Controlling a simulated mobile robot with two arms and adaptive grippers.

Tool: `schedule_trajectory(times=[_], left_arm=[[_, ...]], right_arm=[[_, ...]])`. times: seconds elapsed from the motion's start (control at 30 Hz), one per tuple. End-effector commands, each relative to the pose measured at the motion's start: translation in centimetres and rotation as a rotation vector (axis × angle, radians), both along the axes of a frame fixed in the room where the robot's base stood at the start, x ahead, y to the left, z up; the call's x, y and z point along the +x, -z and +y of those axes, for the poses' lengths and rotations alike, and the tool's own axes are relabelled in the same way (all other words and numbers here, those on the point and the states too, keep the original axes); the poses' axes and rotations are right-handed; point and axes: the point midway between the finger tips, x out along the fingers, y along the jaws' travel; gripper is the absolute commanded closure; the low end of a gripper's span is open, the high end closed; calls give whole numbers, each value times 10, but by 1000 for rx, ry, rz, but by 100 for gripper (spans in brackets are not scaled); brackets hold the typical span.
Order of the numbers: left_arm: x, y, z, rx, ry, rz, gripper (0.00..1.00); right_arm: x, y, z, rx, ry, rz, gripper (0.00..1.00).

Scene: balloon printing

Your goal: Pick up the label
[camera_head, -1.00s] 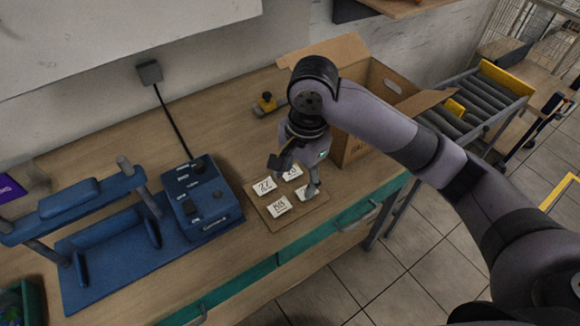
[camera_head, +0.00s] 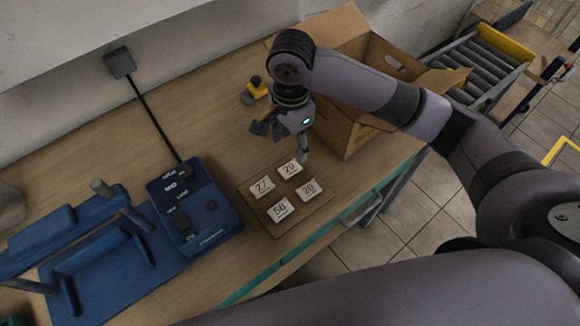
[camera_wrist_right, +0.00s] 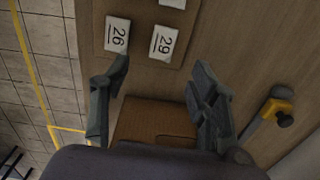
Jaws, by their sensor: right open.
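Several white number labels lie on a thin brown board (camera_head: 297,220) on the table. In the head view they are label 27 (camera_head: 262,186), label 29 (camera_head: 289,168), label 58 (camera_head: 281,209) and a label that reads 26 or 28 (camera_head: 309,190). The right wrist view shows label 26 (camera_wrist_right: 117,34), label 29 (camera_wrist_right: 163,42) and an edge of another label (camera_wrist_right: 173,3). My right gripper (camera_head: 287,143) is open and empty, above the table just behind label 29. Its spread fingers also show in the wrist view (camera_wrist_right: 161,76). My left gripper is out of view.
An open cardboard box (camera_head: 352,125) stands close to the right of my gripper. A blue control box (camera_head: 193,207) and blue press frame (camera_head: 80,250) stand left of the board. A small yellow-black device (camera_head: 256,88) sits behind. A roller conveyor (camera_head: 490,70) is beyond the box.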

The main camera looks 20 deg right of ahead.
Motion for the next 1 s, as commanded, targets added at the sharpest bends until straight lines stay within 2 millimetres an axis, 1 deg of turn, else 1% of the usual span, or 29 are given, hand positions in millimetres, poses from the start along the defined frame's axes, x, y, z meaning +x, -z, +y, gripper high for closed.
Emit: schedule_trajectory(times=[0.03, 0.1, 0.2, 0.33, 0.43, 0.57, 0.7, 0.8, 1.0], left_arm=[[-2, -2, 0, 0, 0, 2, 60], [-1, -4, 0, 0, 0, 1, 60], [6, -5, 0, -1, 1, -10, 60], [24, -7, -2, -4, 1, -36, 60], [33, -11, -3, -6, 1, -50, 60], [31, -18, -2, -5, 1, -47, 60], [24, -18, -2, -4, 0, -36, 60], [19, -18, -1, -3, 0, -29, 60], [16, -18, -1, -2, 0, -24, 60]], right_arm=[[-1, 10, -1, -1, 1, 4, 45], [0, 22, -1, -2, 1, 3, 45], [0, 35, -1, -1, 0, 2, 45], [0, 43, 0, -1, 0, 0, 45], [1, 51, 0, -1, 1, 2, 45], [2, 70, 0, -3, 0, 2, 45], [3, 89, 0, -1, 0, 1, 45], [2, 95, 0, -1, -2, -1, 45], [3, 95, 0, 1, -2, -2, 45]])
